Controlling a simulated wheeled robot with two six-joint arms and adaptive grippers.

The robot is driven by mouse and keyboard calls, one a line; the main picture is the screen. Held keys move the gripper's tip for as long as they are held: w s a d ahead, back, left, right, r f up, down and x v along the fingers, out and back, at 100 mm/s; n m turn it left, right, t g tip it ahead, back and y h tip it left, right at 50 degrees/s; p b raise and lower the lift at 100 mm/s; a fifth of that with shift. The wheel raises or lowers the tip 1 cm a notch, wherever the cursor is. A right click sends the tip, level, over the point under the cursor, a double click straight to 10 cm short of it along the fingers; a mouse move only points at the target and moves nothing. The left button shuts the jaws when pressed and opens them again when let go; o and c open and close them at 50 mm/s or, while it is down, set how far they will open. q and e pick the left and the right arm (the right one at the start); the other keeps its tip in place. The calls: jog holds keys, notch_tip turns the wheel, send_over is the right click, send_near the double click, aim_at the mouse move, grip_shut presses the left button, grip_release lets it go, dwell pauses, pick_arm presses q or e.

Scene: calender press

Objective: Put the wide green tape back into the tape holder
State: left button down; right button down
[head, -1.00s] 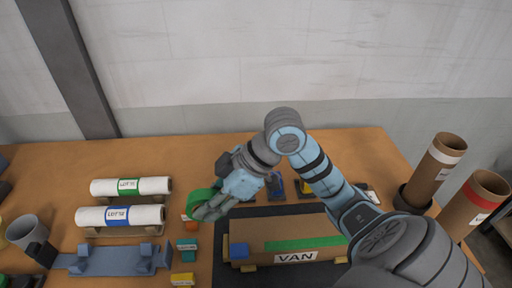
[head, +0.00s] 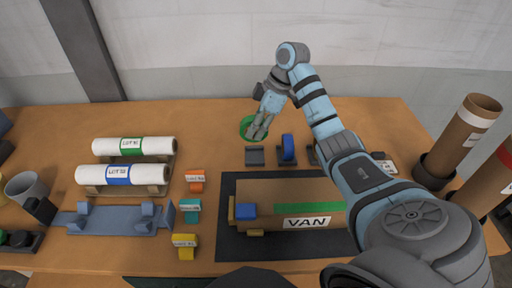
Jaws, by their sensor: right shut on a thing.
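My right gripper (head: 258,128) is shut on the wide green tape (head: 244,123), a green ring that shows around its fingers. It holds the tape behind the empty dark grey cradle (head: 255,156) of the tape holder; the height of the tape above the table is hard to tell. A blue tape (head: 287,147) stands upright in the cradle just right of it. More of the holder continues to the right, partly hidden by my right arm. My left gripper is not in view.
A cardboard box marked VAN (head: 276,191), with a green strip, lies on a dark mat (head: 230,246) in front. Two white rolls (head: 134,147) rest on stands at left. Small orange, teal and yellow labelled blocks (head: 189,210) stand between. Cardboard tubes (head: 462,135) stand at right.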

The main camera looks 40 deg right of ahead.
notch_tip(320, 180, down, 7)
jog(key=shift+f, duration=0.15)
jog(key=c, duration=1.4)
grip_release()
jog(key=shift+f, duration=0.1)
jog(key=shift+o, duration=0.2)
jog(key=p+v, duration=0.1)
jog(key=v, duration=1.1)
jog(key=shift+p, duration=0.35)
jog(key=shift+a, duration=0.1)
